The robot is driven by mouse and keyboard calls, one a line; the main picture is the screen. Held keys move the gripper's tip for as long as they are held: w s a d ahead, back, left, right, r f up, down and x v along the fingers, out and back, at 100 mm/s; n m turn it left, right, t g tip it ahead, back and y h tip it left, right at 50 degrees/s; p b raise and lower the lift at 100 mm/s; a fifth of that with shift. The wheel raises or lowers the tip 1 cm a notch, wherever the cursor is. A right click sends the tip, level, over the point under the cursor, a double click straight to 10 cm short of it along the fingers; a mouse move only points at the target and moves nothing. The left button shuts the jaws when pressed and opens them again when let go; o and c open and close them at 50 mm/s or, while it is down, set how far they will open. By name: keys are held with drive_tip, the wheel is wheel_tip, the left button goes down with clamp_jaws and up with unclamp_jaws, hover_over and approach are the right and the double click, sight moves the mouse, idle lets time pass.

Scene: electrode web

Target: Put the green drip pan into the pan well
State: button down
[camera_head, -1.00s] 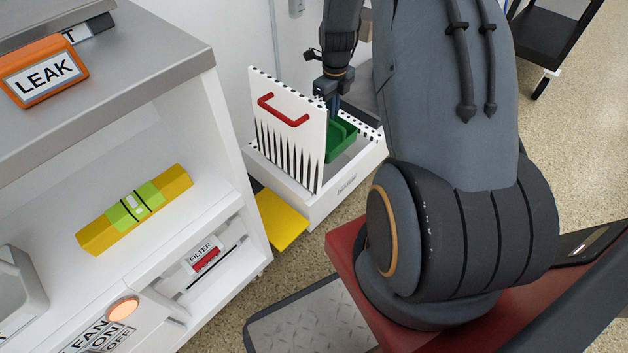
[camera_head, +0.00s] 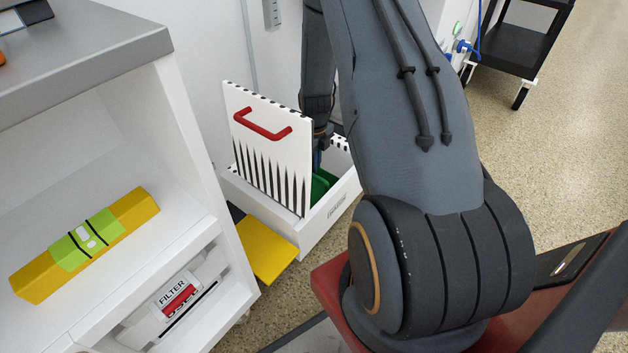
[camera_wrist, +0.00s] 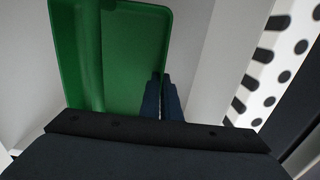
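The green drip pan (camera_head: 322,186) is inside a white open-topped box (camera_head: 322,228), low between its walls, partly hidden by the box wall and a striped panel. In the wrist view the pan (camera_wrist: 135,45) fills the upper left, with a raised rib along it. My gripper (camera_head: 318,160) reaches down into the box. In the wrist view its dark blue fingertips (camera_wrist: 161,82) are close together at the pan's right edge and appear shut on it. Whether the pan rests on the box floor cannot be told.
A white panel (camera_head: 262,165) with black spikes and a red handle (camera_head: 262,128) stands upright at the box's left side. A yellow flap (camera_head: 266,250) juts out beside it. A white cabinet (camera_head: 185,110) is close on the left. A black cart (camera_head: 520,40) stands at the back right.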

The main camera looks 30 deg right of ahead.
drive_tip(key=shift+f+b, duration=1.3)
drive_tip(key=shift+f, duration=1.25)
drive_tip(key=shift+f, duration=0.1)
drive_tip(key=c, duration=2)
unclamp_jaws()
wheel_tip(320, 180, up, 12)
drive_tip(key=p, duration=0.6)
drive_tip(key=shift+r+p, duration=0.25)
drive_tip(key=shift+p, duration=0.05)
